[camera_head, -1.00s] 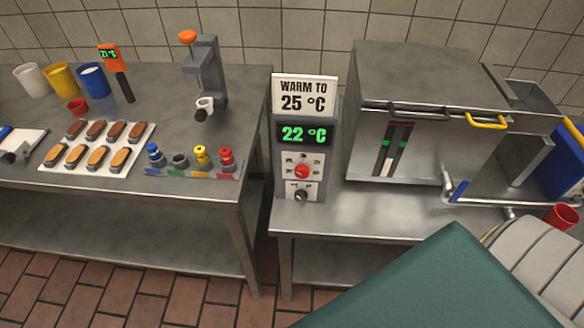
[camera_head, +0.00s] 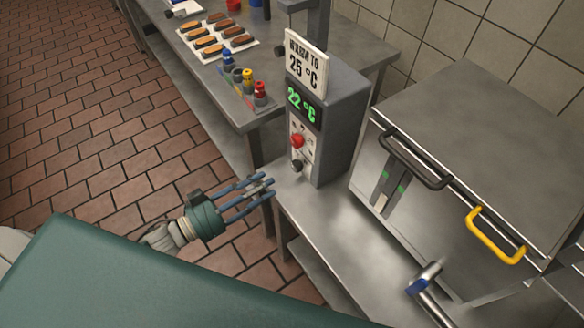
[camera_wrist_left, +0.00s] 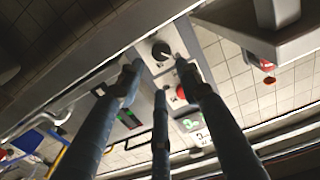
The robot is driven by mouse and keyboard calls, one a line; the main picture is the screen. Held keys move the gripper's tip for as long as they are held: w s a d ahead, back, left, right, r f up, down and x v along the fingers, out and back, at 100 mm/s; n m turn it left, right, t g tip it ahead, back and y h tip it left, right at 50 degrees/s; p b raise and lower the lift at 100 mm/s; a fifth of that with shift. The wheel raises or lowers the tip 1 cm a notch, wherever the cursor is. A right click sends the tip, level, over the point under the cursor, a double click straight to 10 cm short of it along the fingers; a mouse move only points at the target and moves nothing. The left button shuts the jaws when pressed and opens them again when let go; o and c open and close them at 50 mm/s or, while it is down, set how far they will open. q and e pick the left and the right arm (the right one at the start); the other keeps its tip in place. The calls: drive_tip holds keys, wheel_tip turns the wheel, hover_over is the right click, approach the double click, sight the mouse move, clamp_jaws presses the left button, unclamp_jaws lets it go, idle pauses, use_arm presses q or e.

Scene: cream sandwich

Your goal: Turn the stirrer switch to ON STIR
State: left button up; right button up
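The grey control box (camera_head: 345,115) carries a red knob (camera_head: 297,141) and, below it, a black knob (camera_head: 297,166). The small labels beside the knobs are too small to read. My left gripper (camera_head: 268,186) is in front of the box, a little left of and below the black knob, apart from it. In the left wrist view its three blue fingers are spread and nothing is between them. The black knob (camera_wrist_left: 161,51) shows just beyond the fingertips, with the red knob (camera_wrist_left: 181,93) close to the right finger. My right gripper is out of view.
The box's display (camera_head: 304,105) reads 22 °C, under a sign (camera_head: 305,65) saying "WARM TO 25 °C". A steel machine (camera_head: 480,150) with black and yellow handles stands to the right. A table (camera_head: 365,50) with several eclairs and bottles is behind. Tiled floor lies open at left.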

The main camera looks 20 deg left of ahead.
sight(293, 167)
use_arm(q)
drive_tip(key=p+x, duration=0.1)
drive_tip(key=x, duration=0.8)
drive_tip(key=shift+w+a+f, duration=0.1)
drive_tip(key=shift+w+a, duration=0.05)
drive_tip(key=shift+w, duration=0.1)
drive_tip(key=shift+c, duration=0.3)
drive_tip(key=c, duration=0.8)
